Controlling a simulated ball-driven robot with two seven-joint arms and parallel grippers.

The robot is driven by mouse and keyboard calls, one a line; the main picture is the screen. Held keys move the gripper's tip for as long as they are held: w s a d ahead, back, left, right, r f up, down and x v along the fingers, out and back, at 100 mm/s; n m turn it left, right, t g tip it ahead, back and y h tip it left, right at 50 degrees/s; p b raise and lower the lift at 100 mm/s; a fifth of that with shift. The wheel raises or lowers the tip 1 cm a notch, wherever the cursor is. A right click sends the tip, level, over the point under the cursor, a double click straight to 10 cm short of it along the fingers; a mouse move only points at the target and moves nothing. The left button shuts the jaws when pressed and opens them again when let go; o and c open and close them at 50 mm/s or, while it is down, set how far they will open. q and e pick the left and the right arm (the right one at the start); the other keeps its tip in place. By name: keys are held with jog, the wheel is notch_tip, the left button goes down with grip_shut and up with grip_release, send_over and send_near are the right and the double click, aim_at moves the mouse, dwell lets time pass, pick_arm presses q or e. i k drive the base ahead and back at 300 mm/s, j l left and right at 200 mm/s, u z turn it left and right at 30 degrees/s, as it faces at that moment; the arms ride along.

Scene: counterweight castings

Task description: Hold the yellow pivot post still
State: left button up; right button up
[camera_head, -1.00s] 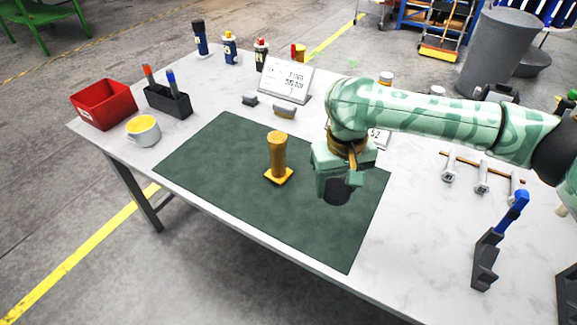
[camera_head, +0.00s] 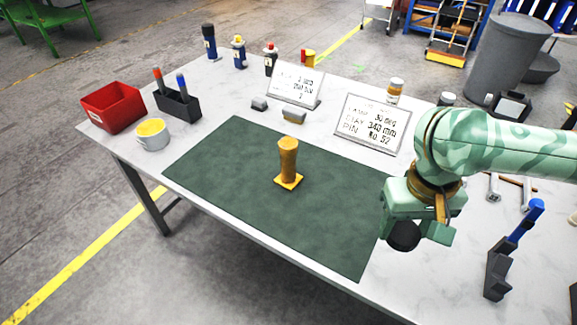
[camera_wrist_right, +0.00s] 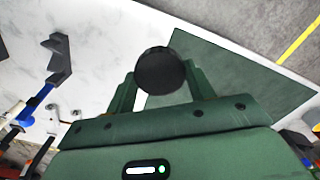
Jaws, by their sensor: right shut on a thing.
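The yellow pivot post (camera_head: 288,158) stands upright on its square foot on the dark green mat (camera_head: 230,200), with no gripper touching it. My right gripper (camera_head: 418,236) is to the right of the post, over the mat's right edge. It is shut on a black round piece (camera_head: 403,238), which hangs below the jaws. In the right wrist view the black piece (camera_wrist_right: 160,71) sits between the two green fingers. The post does not show in that view. My left gripper is in neither view.
Two sign boards (camera_head: 372,123) stand behind the mat. A dark stand with a blue handle (camera_head: 497,272) is at the right front. The mat around the post is clear.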

aim_at(287, 179)
jog(key=i+j+z, duration=0.35)
jog(key=j, duration=0.5)
jog(key=j+z, duration=0.4)
jog(key=j, duration=0.45)
jog(key=j+z, duration=0.35)
jog(key=j, duration=0.55)
